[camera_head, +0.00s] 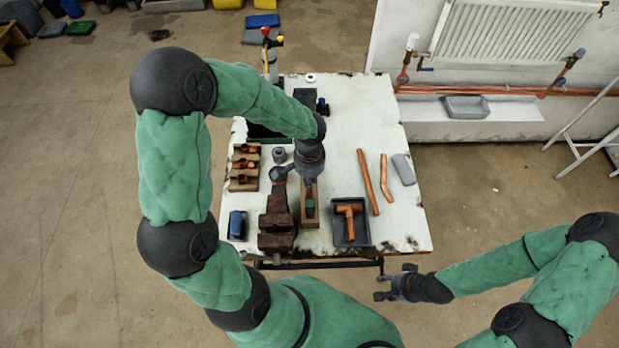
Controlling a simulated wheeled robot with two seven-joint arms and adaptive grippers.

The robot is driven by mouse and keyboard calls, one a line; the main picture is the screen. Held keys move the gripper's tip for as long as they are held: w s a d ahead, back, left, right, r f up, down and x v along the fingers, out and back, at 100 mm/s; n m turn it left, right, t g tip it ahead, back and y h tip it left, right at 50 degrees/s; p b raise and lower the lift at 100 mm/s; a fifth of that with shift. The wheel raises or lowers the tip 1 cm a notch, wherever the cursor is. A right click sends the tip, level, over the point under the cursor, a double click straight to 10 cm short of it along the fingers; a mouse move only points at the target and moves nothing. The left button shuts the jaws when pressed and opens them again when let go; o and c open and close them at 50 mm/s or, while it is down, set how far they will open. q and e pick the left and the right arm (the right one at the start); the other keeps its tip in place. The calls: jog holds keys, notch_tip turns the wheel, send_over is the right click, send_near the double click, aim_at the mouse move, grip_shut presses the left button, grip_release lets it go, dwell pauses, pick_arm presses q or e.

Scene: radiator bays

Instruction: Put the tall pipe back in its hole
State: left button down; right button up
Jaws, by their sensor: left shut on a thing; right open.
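My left gripper (308,184) points down over a narrow wooden holder (311,222) near the front middle of the table. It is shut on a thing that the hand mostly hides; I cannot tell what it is. A small green piece (310,207) shows in the holder just in front of the fingers. A long straight copper pipe (368,182) lies on the right half of the table, beside a shorter bent copper pipe (385,178). I cannot make out a hole for a pipe. My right gripper (393,286) is open and empty, off the table's front right.
A dark red vise (277,222) stands left of the holder. A grey tray (351,238) with a copper tee (349,217) lies right of it. A wooden rack (244,167) holds copper fittings. A gas torch (269,62) stands behind.

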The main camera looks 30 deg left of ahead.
pick_arm(q)
jog(key=shift+f+b, duration=0.7)
jog(key=shift+f, duration=0.35)
jog(key=shift+f+b, duration=0.35)
jog(key=shift+b, duration=0.15)
jog(key=c, duration=1.1)
grip_release()
jog(key=shift+o, duration=0.2)
jog(key=shift+r, duration=0.1)
